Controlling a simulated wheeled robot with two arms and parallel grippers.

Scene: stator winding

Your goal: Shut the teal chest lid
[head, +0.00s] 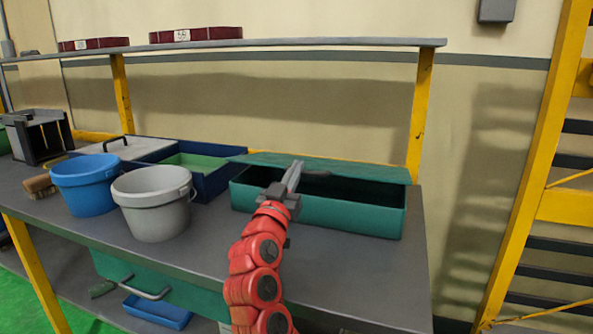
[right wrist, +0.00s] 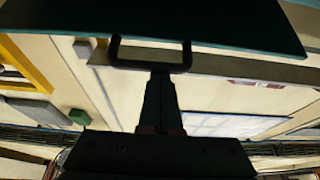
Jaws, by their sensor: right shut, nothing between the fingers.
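The teal chest (head: 350,217) stands on the grey workbench, right of the middle in the head view. Its lid (head: 350,168) is open, raised over the back of the box, with the dark inside showing below it. In the right wrist view the lid is a dark teal panel (right wrist: 200,22) across the top, with a black handle (right wrist: 150,66) at its edge. My right gripper (head: 296,166) is shut and empty, its fingertips (right wrist: 160,76) close to the handle; I cannot tell whether they touch. My left gripper is out of view.
A grey bucket (head: 155,215) and a blue bucket (head: 85,188) stand left of the chest. Behind them is an open blue box (head: 208,183) with a green inside. A shelf (head: 290,42) runs above, on yellow posts (head: 419,115). The bench front right is clear.

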